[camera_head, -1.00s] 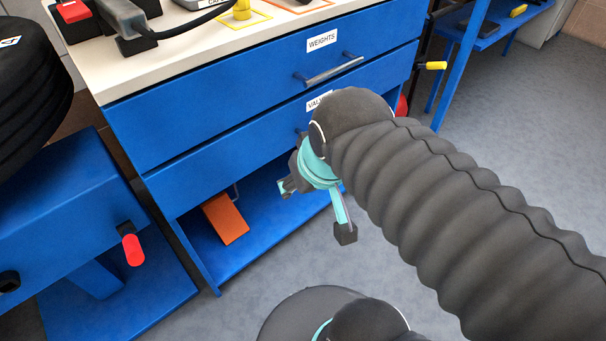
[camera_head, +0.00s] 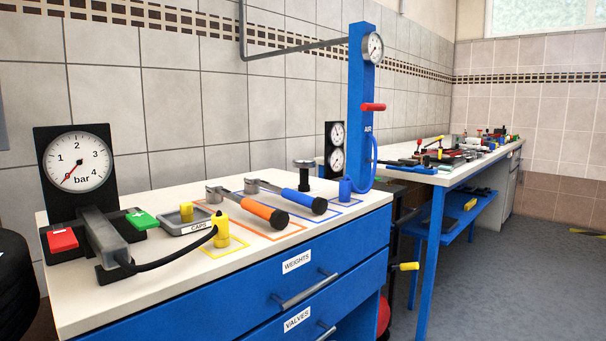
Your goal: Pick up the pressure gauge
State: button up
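A large round white pressure gauge (camera_head: 77,163) marked "bar" stands upright on a black panel at the left end of the cabinet top. A smaller gauge (camera_head: 372,47) sits at the top of the blue AIR post. Two small dials (camera_head: 337,148) show on a black panel behind the cabinet's far end. I cannot tell which gauge the task means. My gripper is not in view.
The blue cabinet's white top (camera_head: 84,305) also holds a grey device (camera_head: 104,236) with red and green buttons, a caps tray (camera_head: 188,218), a yellow fitting (camera_head: 222,229) on a black hose, an orange-handled tool (camera_head: 257,210) and a blue-handled tool (camera_head: 297,197). Open floor (camera_head: 465,290) lies right.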

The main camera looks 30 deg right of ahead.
aim_at(304, 165)
jog(key=u, duration=3.35)
jog(key=k, duration=2.3)
jog(key=z, duration=0.65)
